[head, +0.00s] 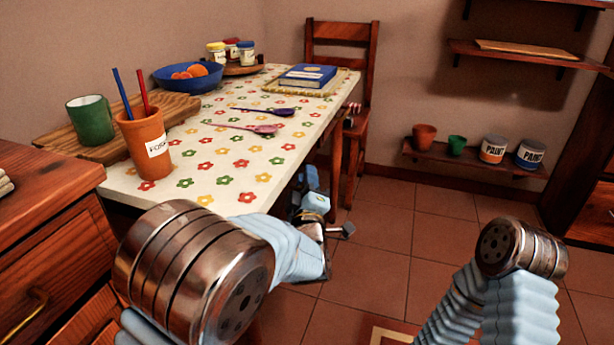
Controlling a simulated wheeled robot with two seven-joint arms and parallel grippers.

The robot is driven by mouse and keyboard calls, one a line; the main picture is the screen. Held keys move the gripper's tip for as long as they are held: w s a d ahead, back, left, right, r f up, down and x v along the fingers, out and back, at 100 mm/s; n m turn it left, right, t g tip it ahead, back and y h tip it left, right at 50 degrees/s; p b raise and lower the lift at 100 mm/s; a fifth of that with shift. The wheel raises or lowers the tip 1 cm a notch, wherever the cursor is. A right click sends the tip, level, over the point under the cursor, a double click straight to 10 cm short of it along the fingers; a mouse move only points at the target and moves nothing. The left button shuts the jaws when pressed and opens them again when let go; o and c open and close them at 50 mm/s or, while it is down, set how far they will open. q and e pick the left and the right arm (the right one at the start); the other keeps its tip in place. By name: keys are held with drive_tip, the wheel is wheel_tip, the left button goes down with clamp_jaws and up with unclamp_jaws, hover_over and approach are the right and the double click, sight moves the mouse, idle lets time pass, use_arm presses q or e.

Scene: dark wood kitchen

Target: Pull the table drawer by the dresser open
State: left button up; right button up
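The table (215,150) has a white cloth with colored flowers and runs away from me along the left wall. Its drawer front is not visible; the cloth edge and my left arm cover that side. The wooden dresser (50,240) stands at the left, against the near end of the table. My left gripper (335,230) is beside the table's right side, low, below the tabletop. One small grey fingertip shows; the rest is hidden by its own wrist, so its opening is unclear. My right arm is at the lower right; its gripper is out of view.
A wooden chair (341,40) stands at the table's far end. An orange cup (146,145) with pencils and a green mug (90,120) stand at the table's near end. A low wall shelf (470,160) holds pots and paint cans. The tiled floor (385,245) right of the table is clear.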

use_arm(q)
drive_tip(key=shift+w, duration=0.3)
clamp_jaws()
drive_tip(key=shift+d, duration=0.1)
